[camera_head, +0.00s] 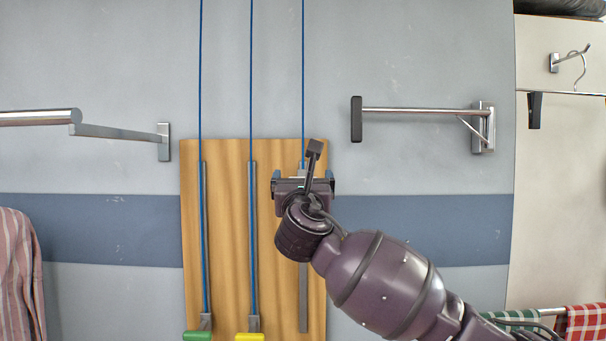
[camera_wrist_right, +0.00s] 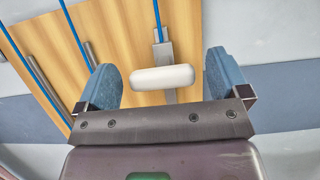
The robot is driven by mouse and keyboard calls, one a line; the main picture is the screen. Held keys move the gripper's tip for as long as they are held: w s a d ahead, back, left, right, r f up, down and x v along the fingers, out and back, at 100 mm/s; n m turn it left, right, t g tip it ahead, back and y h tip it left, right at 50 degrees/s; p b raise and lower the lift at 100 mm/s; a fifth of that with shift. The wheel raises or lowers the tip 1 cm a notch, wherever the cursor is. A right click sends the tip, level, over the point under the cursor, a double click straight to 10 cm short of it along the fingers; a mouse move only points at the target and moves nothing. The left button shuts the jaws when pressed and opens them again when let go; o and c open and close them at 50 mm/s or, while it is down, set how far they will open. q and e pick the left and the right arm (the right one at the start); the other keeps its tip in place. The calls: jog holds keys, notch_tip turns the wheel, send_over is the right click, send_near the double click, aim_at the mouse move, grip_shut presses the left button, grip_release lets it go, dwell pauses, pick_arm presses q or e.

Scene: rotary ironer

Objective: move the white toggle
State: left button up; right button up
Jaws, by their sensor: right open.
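The white toggle (camera_wrist_right: 162,78) is a short rounded bar on a grey slider, hung on a blue cord, in the right wrist view. It lies between the two blue finger pads of my right gripper (camera_wrist_right: 163,82), with a gap on each side. In the head view my right gripper (camera_head: 303,178) is open in front of the upper right part of the wooden board (camera_head: 228,230). There it hides the white toggle. My left gripper is not in view.
A green toggle (camera_head: 197,336) and a yellow toggle (camera_head: 249,336) sit low on the other two tracks. A metal wall bar (camera_head: 420,110) sticks out at right, another bar (camera_head: 115,132) at left. Striped cloth (camera_head: 18,270) hangs at far left.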

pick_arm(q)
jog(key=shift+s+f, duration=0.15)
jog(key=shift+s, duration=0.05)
pick_arm(e)
jog(key=shift+w+r, duration=0.2)
jog(key=shift+w, duration=0.4)
jog(key=shift+c, duration=0.2)
